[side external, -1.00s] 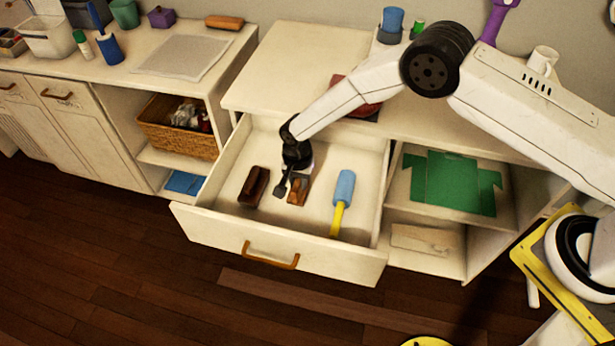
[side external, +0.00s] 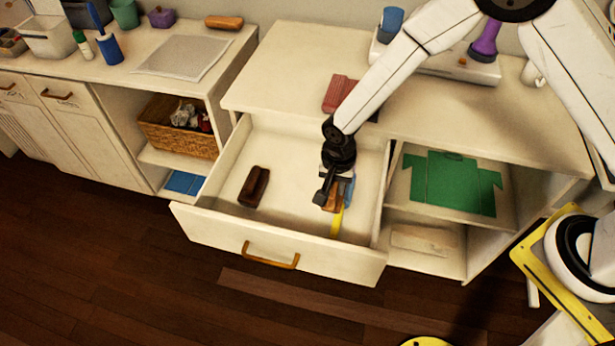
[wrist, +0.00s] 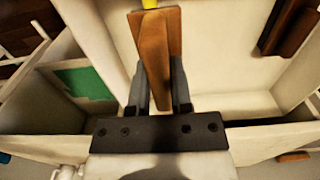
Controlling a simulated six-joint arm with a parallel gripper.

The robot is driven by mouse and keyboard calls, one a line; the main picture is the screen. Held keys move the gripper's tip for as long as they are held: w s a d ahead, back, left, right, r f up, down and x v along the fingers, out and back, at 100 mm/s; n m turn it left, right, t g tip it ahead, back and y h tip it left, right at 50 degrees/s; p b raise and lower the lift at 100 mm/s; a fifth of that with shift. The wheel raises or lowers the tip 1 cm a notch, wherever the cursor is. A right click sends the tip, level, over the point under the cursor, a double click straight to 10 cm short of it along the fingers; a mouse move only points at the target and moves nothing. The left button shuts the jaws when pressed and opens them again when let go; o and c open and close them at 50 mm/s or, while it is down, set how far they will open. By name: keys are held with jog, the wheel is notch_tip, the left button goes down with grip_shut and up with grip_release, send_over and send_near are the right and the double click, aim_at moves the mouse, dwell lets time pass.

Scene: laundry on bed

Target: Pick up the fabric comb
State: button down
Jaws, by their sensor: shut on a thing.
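The fabric comb, which I take to be the small orange-brown wooden piece (side external: 332,199), is between the fingers of my gripper (side external: 322,194). In the wrist view the wooden comb (wrist: 158,45) stretches forward from between the two dark fingers of my gripper (wrist: 159,88), which are shut on it. In the side view it is over the right part of the open drawer (side external: 225,224), in front of the blue and yellow tool (side external: 337,222). Its height above the drawer floor is hard to tell.
A dark brown brush-like block (side external: 254,187) lies in the left of the drawer; it also shows in the wrist view (wrist: 290,26). The drawer walls stand around my gripper. A red folded item (side external: 340,92) lies on the cabinet top. The drawer's middle floor is bare.

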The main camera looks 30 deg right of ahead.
jog(key=shift+s+d+r, duration=0.2)
jog(key=shift+s+r, duration=0.1)
jog(key=shift+s, duration=0.25)
jog(key=shift+s+d+r, duration=0.15)
jog(key=shift+s+r, duration=0.1)
jog(key=shift+s, duration=0.3)
jog(key=shift+w+d+r, duration=0.1)
jog(key=shift+w+d, duration=0.1)
jog(key=shift+w, duration=0.2)
jog(key=w+d+r, duration=0.7)
jog(key=w+d, duration=0.2)
jog(key=d, duration=0.1)
jog(key=w+d+r, duration=0.7)
jog(key=w+d, duration=0.2)
jog(key=d, duration=0.1)
jog(key=shift+w+d, duration=0.25)
